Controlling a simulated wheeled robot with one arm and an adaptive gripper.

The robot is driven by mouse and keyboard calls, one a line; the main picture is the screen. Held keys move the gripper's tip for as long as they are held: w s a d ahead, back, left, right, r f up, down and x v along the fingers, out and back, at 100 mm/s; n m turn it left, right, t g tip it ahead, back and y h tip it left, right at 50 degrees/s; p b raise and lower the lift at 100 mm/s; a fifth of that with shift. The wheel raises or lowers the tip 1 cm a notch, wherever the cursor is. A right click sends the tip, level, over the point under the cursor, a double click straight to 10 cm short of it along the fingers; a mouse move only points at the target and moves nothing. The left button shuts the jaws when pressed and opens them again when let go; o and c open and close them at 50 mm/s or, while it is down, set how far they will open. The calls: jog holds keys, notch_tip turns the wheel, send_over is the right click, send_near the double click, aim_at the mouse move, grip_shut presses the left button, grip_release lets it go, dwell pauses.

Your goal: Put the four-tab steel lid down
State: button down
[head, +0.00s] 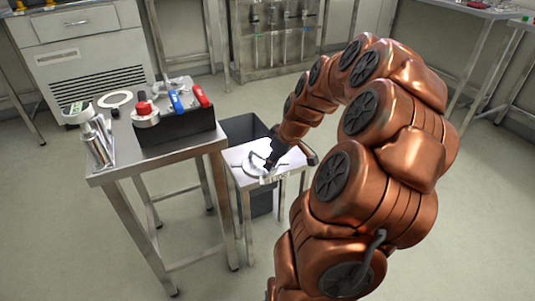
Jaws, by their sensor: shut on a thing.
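My gripper (271,164) is over a low steel stand near the middle of the head view. It is shut on a pale metal piece, which I take to be the four-tab steel lid (254,164). The lid is small and partly hidden by my gripper, so its tabs cannot be counted. It is over the top of the low stand (236,156). I cannot tell whether it touches the top or hangs just above it.
A taller steel table (206,142) stands left of the low stand. It carries a black box (180,131) with red- and blue-handled tools, a white ring (115,99) and steel cylinders (98,145). A dark grey bin (240,127) is behind the low stand.

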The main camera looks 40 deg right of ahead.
jog(key=w+d, duration=0.4)
jog(key=w, duration=0.1)
jog(key=w+d+b, duration=0.1)
jog(key=w, duration=0.1)
jog(key=shift+w+d+f, duration=0.15)
jog(key=shift+d+f, duration=0.25)
jog(key=shift+w+d+f, duration=0.1)
jog(key=shift+f, duration=0.15)
jog(key=shift+f+b, duration=0.7)
jog(key=shift+f, duration=0.8)
jog(key=shift+f, duration=0.1)
jog(key=c, duration=1.2)
grip_release()
jog(key=shift+o, duration=0.2)
